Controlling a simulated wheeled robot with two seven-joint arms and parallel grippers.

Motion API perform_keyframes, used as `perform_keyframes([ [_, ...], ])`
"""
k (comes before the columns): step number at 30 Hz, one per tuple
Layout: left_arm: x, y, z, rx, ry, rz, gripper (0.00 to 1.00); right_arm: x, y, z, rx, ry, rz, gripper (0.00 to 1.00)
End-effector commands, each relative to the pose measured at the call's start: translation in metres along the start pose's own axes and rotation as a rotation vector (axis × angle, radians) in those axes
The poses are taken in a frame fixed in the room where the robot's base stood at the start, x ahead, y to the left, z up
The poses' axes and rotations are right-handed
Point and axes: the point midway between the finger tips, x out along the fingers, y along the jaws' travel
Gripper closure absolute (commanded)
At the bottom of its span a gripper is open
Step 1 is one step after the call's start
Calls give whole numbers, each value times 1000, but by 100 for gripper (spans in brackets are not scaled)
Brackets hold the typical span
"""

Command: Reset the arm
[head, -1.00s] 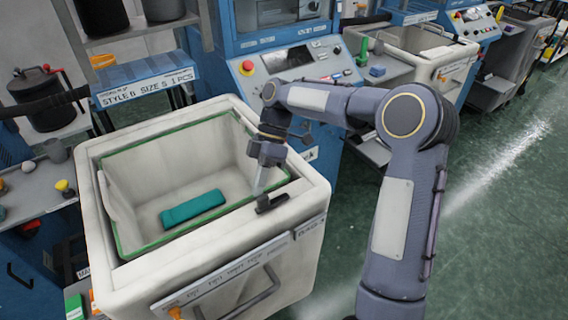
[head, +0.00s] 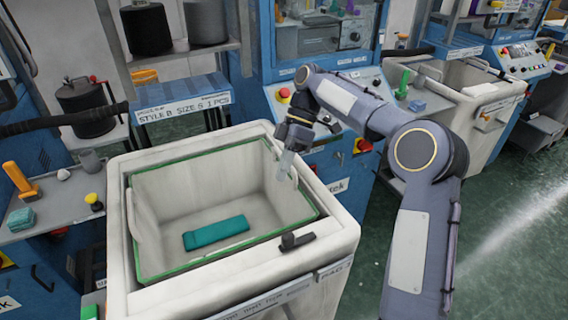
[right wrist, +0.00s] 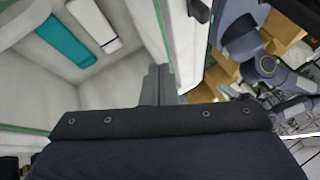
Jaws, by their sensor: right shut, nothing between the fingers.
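My right gripper (head: 286,166) hangs from the right arm, fingers pointing down, over the right part of the white bin (head: 345,235). It is shut and empty. In the right wrist view, its closed fingers (right wrist: 158,84) show beside the bin's wall. A teal folded piece (head: 216,233) lies on the bin floor, apart from the gripper. It also shows in the right wrist view (right wrist: 52,40), with a white strip (right wrist: 95,24) next to it. My left gripper is not in view.
A black latch (head: 297,241) sits on the bin's near right rim. Blue machines with control panels (head: 345,92) stand behind. A grey side table (head: 50,208) with small tools is at the left. Another white bin (head: 475,85) stands back right. Green floor is open at the right.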

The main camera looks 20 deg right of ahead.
Motion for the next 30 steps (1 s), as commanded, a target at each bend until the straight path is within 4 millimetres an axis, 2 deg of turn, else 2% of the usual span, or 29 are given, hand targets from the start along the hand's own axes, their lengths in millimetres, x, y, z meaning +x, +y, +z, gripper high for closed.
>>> perform_keyframes([
  [4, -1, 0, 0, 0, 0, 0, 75, -7, 1, -1, 1, 0, 0, 100],
  [17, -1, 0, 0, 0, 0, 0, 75, -7, 1, -1, 1, 0, 0, 100],
  [20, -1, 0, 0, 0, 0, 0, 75, -9, -5, -2, 19, -6, 15, 100],
  [23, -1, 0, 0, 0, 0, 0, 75, -14, -23, -2, 92, -20, 72, 100],
  [27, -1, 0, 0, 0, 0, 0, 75, -16, -70, 5, 297, -25, 220, 100],
  [30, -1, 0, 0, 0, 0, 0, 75, -10, -106, 17, 476, 9, 342, 100],
])
